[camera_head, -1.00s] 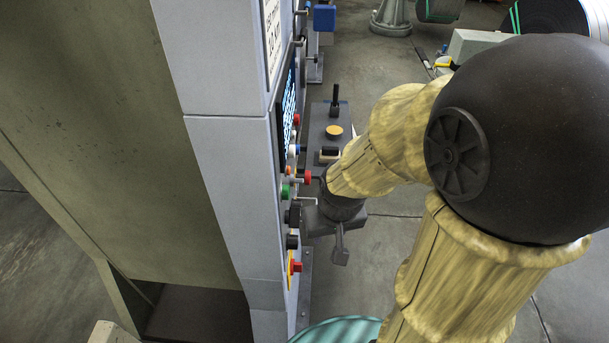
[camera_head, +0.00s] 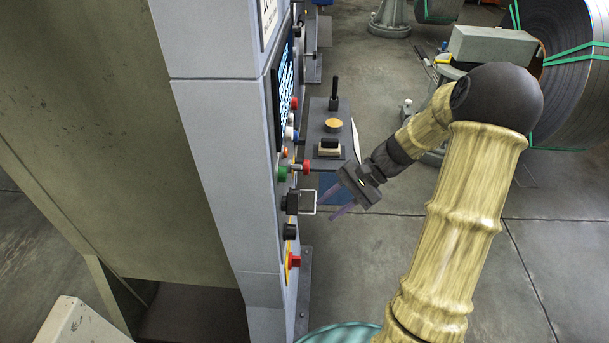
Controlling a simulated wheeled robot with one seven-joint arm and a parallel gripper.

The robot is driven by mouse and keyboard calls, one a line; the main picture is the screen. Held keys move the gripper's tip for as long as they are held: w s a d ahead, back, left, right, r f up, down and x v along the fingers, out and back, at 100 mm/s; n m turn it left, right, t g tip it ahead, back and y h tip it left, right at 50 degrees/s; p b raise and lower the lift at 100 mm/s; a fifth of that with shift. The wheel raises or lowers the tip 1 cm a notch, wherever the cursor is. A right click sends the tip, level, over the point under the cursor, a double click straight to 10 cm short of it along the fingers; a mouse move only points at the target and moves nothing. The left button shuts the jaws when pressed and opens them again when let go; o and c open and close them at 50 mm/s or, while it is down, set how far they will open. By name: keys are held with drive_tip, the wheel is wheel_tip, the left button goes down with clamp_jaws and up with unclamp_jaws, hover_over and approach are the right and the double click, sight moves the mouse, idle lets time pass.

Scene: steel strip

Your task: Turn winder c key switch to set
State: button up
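The winder control panel is seen nearly edge-on on the right face of the grey cabinet (camera_head: 212,150). Low on it are a black knob or switch (camera_head: 292,202) with a pale wire-like loop (camera_head: 308,211) sticking out, and a second black knob (camera_head: 290,232) below. I cannot tell which is the key switch, or its setting; no labels can be read. My gripper (camera_head: 328,207) is just right of the loop, pointing left at the panel. Its two fingers are apart with nothing visible between them. It seems clear of the knobs, though depth is hard to judge.
Above are a green button (camera_head: 283,174), a red knob (camera_head: 306,167) and other small buttons. A red emergency stop (camera_head: 294,261) is below. A grey pedestal box (camera_head: 318,130) with a lever stands behind.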

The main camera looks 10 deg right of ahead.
drive_tip(key=w+d+r+m+t+y+b, duration=0.1)
drive_tip(key=w+d+t+y, duration=0.1)
drive_tip(key=d, duration=0.4)
drive_tip(key=w+d+r+m+t+y+b, duration=0.1)
drive_tip(key=w+d+r+m+t+y, duration=0.1)
drive_tip(key=w+d+t+y, duration=0.1)
drive_tip(key=d+t+y, duration=0.1)
drive_tip(key=d+y, duration=0.1)
drive_tip(key=d, duration=0.1)
drive_tip(key=shift+w+d+r+b, duration=0.15)
drive_tip(key=shift+d+b, duration=0.1)
drive_tip(key=shift+b, duration=0.05)
drive_tip(key=p, duration=0.2)
approach(295, 167)
drive_tip(key=w+a+f, duration=0.2)
drive_tip(key=w+a, duration=0.2)
drive_tip(key=a, duration=0.3)
drive_tip(key=shift+s+d+r, duration=0.1)
drive_tip(key=shift+r, duration=0.15)
